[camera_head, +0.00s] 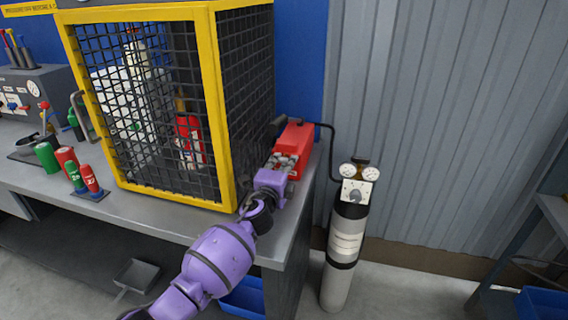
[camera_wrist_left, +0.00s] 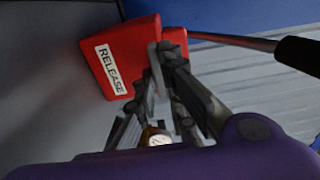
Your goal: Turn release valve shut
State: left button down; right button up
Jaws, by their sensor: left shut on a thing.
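The red release valve box (camera_head: 296,142) sits at the right end of the bench, beside the yellow-framed cage. In the left wrist view the red box (camera_wrist_left: 127,60) bears a white label reading RELEASE, and a thin grey valve handle (camera_wrist_left: 154,68) stands at its front. My left gripper (camera_head: 284,163) reaches the near face of the box. In the left wrist view my left gripper (camera_wrist_left: 160,70) has its fingers shut on the grey handle, which they partly hide. My right gripper is in neither view.
The wire cage (camera_head: 215,100) stands close to the left of my arm. A gas cylinder (camera_head: 345,245) with gauges stands on the floor at the right, with a black hose beside the box. Small red and green cylinders (camera_head: 67,162) stand on the bench at the left.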

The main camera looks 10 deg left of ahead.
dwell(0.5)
pick_arm(q)
jog(key=c, duration=1.8)
grip_release()
jog(key=shift+c, duration=0.2)
jog(key=s, duration=1.2)
jog(key=shift+a, duration=0.2)
